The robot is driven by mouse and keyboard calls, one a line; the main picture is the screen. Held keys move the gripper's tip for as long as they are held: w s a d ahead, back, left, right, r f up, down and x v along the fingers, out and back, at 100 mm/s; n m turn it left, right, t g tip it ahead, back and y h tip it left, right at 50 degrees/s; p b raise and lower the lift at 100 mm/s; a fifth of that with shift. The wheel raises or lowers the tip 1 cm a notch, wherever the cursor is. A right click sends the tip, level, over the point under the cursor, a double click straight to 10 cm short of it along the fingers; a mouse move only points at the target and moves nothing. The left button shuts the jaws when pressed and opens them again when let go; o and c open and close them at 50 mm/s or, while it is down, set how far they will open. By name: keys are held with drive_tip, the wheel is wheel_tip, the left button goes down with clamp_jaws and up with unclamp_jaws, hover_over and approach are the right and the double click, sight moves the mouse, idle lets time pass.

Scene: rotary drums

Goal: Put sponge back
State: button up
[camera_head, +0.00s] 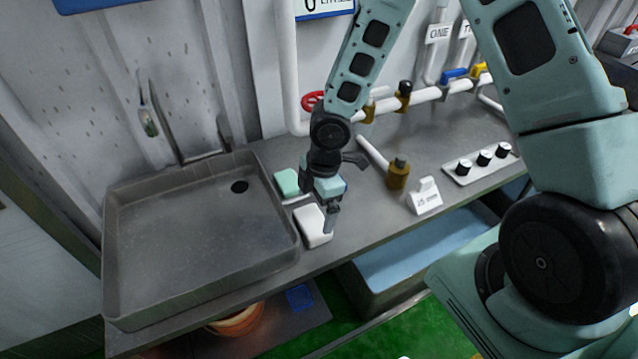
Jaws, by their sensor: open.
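A pale green block that looks like the sponge (287,182) lies on the grey counter, just right of the sink's back right corner. A small white dish or block (313,227) sits nearer the front, beside the sink's right rim. My gripper (329,224) points down at the right side of this white piece, with its fingers open. I cannot tell whether a finger touches the white piece. My gripper is in front and to the right of the green block, apart from it. My wrist hides part of the counter behind.
The grey sink (200,225) with a raised rim fills the left. A brass valve (397,174), a white label card (426,196) and a panel of black knobs (483,160) stand to the right. Pipes with valves run along the back wall. The counter's front edge is close.

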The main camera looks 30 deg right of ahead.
sight(319, 217)
wheel_tip(319, 217, up, 6)
drive_tip(key=s+a+r+m, duration=0.3)
drive_tip(key=s+r+m, duration=0.2)
drive_tip(key=s+r, duration=0.3)
drive_tip(key=s+a+r+m+h, duration=0.1)
drive_tip(key=s+a+r+m, duration=0.3)
drive_tip(key=s+r, duration=0.4)
drive_tip(key=s+m, duration=0.1)
drive_tip(key=s, duration=0.3)
drive_tip(key=shift+a+r+p, duration=0.25)
drive_tip(key=shift+r+p, duration=0.1)
drive_tip(key=shift+p, duration=0.05)
drive_tip(key=shift+f, duration=0.1)
wheel_tip(319, 217, down, 8)
drive_tip(key=b, duration=0.7)
drive_tip(key=shift+r+b, duration=0.2)
drive_tip(key=shift+b, duration=0.2)
